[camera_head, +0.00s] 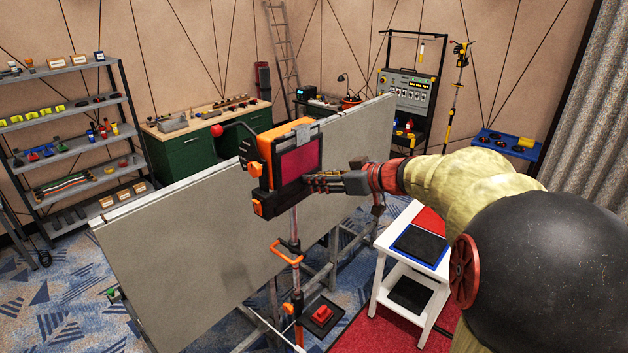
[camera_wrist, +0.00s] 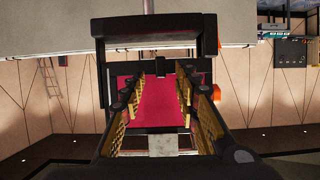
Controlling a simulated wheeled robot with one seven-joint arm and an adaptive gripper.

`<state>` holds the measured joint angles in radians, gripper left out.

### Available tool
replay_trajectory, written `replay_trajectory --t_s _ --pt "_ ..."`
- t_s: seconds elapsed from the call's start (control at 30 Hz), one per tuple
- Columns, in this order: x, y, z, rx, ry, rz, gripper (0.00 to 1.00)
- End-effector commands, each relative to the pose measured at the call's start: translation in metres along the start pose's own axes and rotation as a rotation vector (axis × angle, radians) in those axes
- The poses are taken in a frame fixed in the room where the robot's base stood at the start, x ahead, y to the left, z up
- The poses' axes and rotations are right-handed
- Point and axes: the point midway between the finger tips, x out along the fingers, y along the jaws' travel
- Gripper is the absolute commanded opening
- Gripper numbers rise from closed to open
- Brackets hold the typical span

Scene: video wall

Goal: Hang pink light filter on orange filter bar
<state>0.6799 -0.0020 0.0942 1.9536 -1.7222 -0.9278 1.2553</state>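The pink light filter (camera_head: 301,158), a pink sheet in a black frame, is upright against the front of an orange and black lamp head (camera_head: 265,152). A grey clip (camera_head: 302,132) is at its top edge, over the orange housing. I cannot tell which orange part is the filter bar, or whether the clip rests on it. My gripper (camera_head: 312,183) is in front of the filter's lower right part. In the wrist view, the gripper's fingers (camera_wrist: 160,84) are spread apart, with the pink filter (camera_wrist: 160,103) beyond and between them. A small dark piece lies between the fingertips; I see no finger pressing on it.
The lamp stands on a pole with orange clamps (camera_head: 286,252), close to a large grey panel (camera_head: 190,245). A white stand with a black-topped blue tray (camera_head: 420,245) is right of it, below my arm. Shelves (camera_head: 75,130) and green cabinets (camera_head: 180,155) are farther back.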

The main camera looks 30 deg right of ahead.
Motion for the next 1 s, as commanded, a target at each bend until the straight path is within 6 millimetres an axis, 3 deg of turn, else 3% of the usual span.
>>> replay_trajectory --t_s 0.3,0.5,0.87,0.93,1.0 --pt "-0.066 0.001 0.000 0.000 0.000 0.004 0.31" --pt "-0.090 0.001 0.001 0.000 -0.001 0.003 0.31" --pt "-0.097 0.000 0.000 -0.019 -0.001 0.000 0.31" --pt "-0.097 0.007 0.002 -0.066 -0.009 0.026 0.31" --pt "-0.098 0.028 0.002 -0.128 -0.014 0.105 0.31"
